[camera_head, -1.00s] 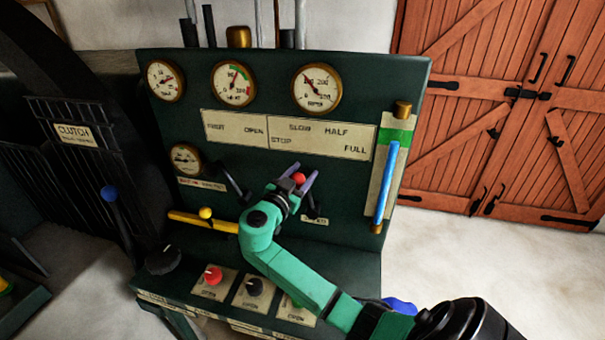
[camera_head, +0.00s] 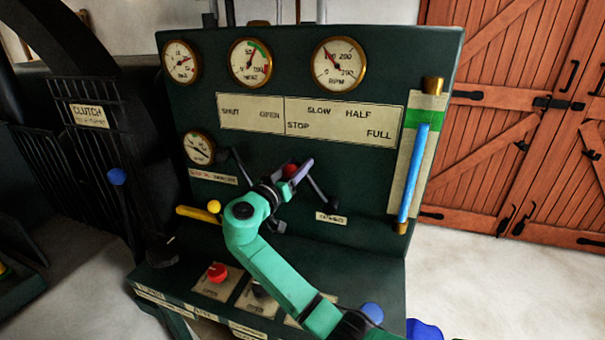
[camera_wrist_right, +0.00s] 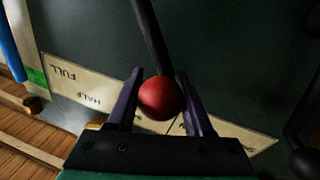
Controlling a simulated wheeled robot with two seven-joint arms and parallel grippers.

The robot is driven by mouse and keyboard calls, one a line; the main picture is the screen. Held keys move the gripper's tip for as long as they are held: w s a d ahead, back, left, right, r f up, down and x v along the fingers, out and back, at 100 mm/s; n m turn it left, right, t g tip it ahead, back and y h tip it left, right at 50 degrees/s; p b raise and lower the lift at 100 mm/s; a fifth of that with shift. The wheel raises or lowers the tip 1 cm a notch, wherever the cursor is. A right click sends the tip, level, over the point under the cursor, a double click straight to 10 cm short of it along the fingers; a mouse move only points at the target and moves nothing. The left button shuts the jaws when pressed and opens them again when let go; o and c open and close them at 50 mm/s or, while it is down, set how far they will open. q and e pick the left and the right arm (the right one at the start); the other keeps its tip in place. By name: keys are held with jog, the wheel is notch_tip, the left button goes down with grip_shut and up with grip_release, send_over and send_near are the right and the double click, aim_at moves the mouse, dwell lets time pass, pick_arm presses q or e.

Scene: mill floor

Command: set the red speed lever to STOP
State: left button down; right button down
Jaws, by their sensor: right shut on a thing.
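The red speed lever's ball knob (camera_head: 290,170) sits at the upper left end of its dark rod, which leans up and left from a pivot above a small label on the green panel. My right gripper (camera_head: 294,168) is shut on this knob, with purple fingers on both sides. In the right wrist view the red knob (camera_wrist_right: 160,98) lies between the fingers, its rod running to the top. The STOP marking (camera_head: 298,126) is on the plate just above the knob, with SLOW, HALF and FULL further right. My left gripper is not in view.
A second dark lever (camera_head: 240,168) stands just left of my right gripper. A blue-filled gauge tube (camera_head: 413,172) is at the panel's right. A blue-knobbed clutch lever (camera_head: 117,177) stands far left.

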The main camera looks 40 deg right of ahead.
jog(key=shift+c, duration=1.6)
grip_release()
jog(key=shift+a+f, duration=0.1)
jog(key=shift+f, duration=0.05)
jog(key=shift+w, duration=0.1)
jog(key=b+v, duration=0.4)
jog(key=v, duration=1)
jog(key=shift+a, duration=0.35)
